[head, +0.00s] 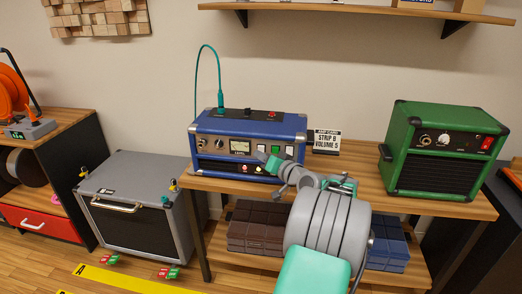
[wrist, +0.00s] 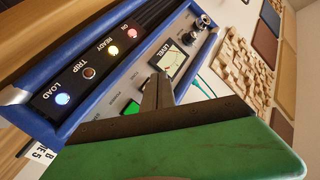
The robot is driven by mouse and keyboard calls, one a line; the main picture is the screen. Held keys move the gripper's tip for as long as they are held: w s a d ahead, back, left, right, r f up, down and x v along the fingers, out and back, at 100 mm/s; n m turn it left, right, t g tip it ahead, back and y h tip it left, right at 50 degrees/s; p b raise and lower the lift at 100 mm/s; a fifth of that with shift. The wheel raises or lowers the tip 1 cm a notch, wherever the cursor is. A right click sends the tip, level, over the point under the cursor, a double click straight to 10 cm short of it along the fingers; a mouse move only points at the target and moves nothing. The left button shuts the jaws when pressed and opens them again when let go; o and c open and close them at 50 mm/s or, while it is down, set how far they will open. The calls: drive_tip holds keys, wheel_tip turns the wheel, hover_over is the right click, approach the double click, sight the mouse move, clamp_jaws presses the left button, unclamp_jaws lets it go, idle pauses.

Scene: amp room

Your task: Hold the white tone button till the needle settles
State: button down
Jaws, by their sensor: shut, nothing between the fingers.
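A blue amp (head: 286,124) stands on the wooden bench; its front panel (wrist: 142,64) fills much of the wrist view. The level meter (head: 240,147) has a pale face and shows closer in the wrist view (wrist: 172,63); I cannot read its needle. My gripper (head: 264,158) is shut and empty, its fingertips in front of the panel beside the meter. In the wrist view the fingers (wrist: 159,84) reach toward the panel between the meter and a green-lit power switch (wrist: 132,107). I cannot make out the white tone button; the fingers cover that part. Contact cannot be told.
Below the controls, the on light (wrist: 134,33) is red, ready (wrist: 111,49) yellow and load (wrist: 62,98) bluish white. A card (head: 327,140) reads strip B, volume 5. A green amp (head: 443,150) stands right; a grey cabinet (head: 133,188) stands left. A teal cable (head: 213,62) rises from the blue amp.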

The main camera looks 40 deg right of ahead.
drive_tip(key=shift+d, duration=0.1)
idle(0.5)
drive_tip(key=shift+w+d, duration=0.2)
drive_tip(key=shift+d, duration=0.05)
drive_tip(key=shift+w+d+b, duration=0.3)
drive_tip(key=shift+d+b, duration=0.1)
drive_tip(key=shift+b, duration=0.05)
idle(0.6)
idle(3.3)
drive_tip(key=shift+s+a, duration=0.55)
drive_tip(key=shift+a, duration=0.2)
drive_tip(key=s+a, duration=0.1)
drive_tip(key=a, duration=0.1)
drive_tip(key=s+a, duration=0.2)
idle(0.4)
